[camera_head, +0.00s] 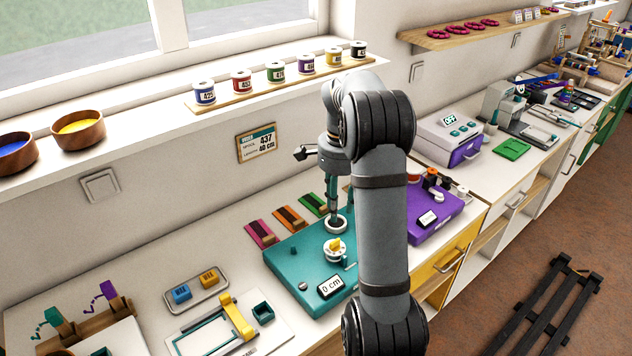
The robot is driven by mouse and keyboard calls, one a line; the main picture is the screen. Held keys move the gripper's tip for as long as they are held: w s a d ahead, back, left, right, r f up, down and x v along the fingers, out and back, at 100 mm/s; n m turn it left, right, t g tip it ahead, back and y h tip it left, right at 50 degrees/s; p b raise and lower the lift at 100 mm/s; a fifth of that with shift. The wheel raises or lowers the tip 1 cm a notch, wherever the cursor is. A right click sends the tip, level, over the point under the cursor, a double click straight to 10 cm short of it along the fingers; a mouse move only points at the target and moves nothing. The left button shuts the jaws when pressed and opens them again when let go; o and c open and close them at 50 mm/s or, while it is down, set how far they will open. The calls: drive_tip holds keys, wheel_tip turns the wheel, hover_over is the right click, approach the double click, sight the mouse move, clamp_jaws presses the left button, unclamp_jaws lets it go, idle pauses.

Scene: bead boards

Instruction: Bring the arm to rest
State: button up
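My arm rises from the bottom right of the head view and bends over at the top. Its end, with my gripper (334,195), points down over the back of a teal machine (290,262) on the counter. The fingers are small and blend with the machine's parts behind them, so I cannot tell their opening or whether they touch anything. The teal machine has a yellow-and-white knob (334,249) and a display (331,287) reading 0 cm. My arm hides part of the machine's right side.
A purple machine (432,214) stands right of my arm. Front left are a tray (197,291) with blue and yellow blocks and a white board (195,325) with a yellow-ended frame. Several spools stand on a ledge (240,96) behind. A dark slatted rack (543,310) lies on the floor.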

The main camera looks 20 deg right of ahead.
sight(336, 241)
drive_tip(key=shift+f, duration=0.15)
wheel_tip(336, 241, down, 12)
drive_tip(key=shift+r, duration=0.2)
drive_tip(key=shift+f, duration=0.1)
idle(0.4)
